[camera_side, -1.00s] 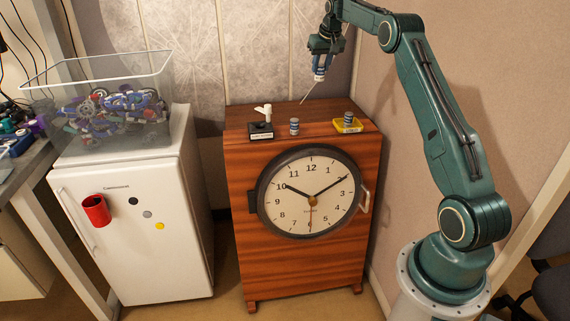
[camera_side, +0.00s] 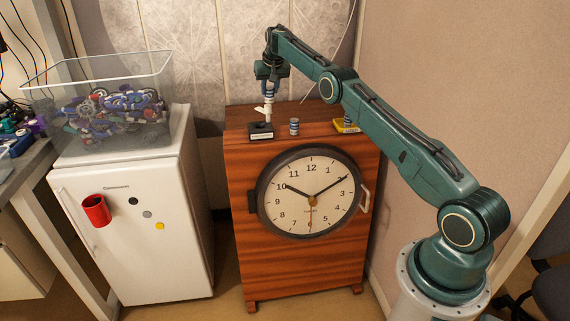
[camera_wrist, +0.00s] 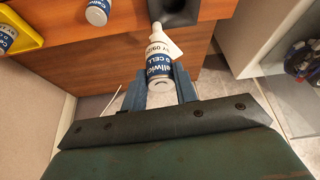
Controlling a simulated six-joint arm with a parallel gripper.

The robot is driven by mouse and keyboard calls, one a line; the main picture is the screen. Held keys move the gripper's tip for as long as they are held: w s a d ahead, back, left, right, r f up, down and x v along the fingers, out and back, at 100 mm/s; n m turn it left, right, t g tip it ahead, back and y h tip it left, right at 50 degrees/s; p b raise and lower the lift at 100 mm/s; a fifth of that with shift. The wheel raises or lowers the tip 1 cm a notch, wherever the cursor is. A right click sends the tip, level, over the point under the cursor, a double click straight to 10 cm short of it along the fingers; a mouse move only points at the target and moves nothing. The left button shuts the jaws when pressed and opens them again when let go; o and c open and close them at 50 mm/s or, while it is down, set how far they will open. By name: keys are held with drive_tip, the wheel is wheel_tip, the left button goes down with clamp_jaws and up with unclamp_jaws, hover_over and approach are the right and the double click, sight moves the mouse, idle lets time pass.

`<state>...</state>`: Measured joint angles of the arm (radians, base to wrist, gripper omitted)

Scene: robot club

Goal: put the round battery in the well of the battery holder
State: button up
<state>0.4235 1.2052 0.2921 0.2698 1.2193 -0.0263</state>
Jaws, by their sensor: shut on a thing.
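My gripper (camera_side: 268,84) is shut on a round battery (camera_wrist: 158,72), which has a dark blue and white label with "CELL" on it. The gripper is over the black battery holder (camera_side: 261,135) at the left of the cabinet top. The holder also shows at the top of the wrist view (camera_wrist: 180,12), with a dark recess. A white post-like thing (camera_wrist: 155,37) with a printed white tag is at the holder, just beyond the held battery. It overlaps the battery in both views, so I cannot tell whether they touch. The bottom of the well is hidden.
Another battery (camera_side: 294,127) stands upright on the wooden cabinet top, right of the holder. A yellow tray (camera_side: 342,128) further right holds a battery (camera_wrist: 6,37). A clock (camera_side: 310,190) is on the cabinet front. A white fridge (camera_side: 140,230) with a clear bin stands left.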

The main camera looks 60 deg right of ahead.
drive_tip(key=shift+w+a+f, duration=0.3)
drive_tip(key=shift+a+f, duration=0.25)
drive_tip(key=shift+a, duration=0.05)
drive_tip(key=shift+w+a+f, duration=0.3)
drive_tip(key=shift+a+f, duration=0.25)
drive_tip(key=shift+a, duration=0.1)
drive_tip(key=shift+w+a+f, duration=0.3)
drive_tip(key=shift+a+f, duration=0.25)
drive_tip(key=shift+a, duration=0.05)
drive_tip(key=shift+f, duration=0.15)
drive_tip(key=shift+f, duration=3.85)
drive_tip(key=shift+f, duration=0.25)
